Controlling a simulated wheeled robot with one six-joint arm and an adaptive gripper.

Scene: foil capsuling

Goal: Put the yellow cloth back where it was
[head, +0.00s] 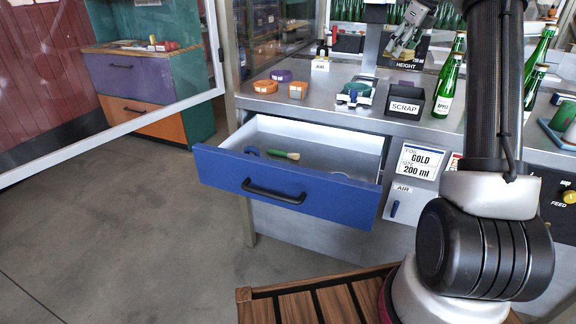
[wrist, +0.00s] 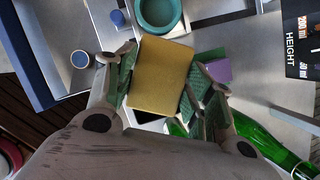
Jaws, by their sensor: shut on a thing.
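The yellow cloth (wrist: 160,72) is a flat, folded-looking square in the wrist view. My gripper (wrist: 162,88) is shut on it, with one green-padded finger on each side. In the head view my gripper (head: 408,30) is high above the back of the workbench, near the HEIGHT sign, and I cannot make out the cloth there. The blue-fronted drawer (head: 285,190) stands open below the bench, with a green-handled brush (head: 281,154) inside.
Green bottles (head: 447,88) stand to the right. A teal ring-shaped dish (wrist: 163,14) lies beyond the cloth in the wrist view.

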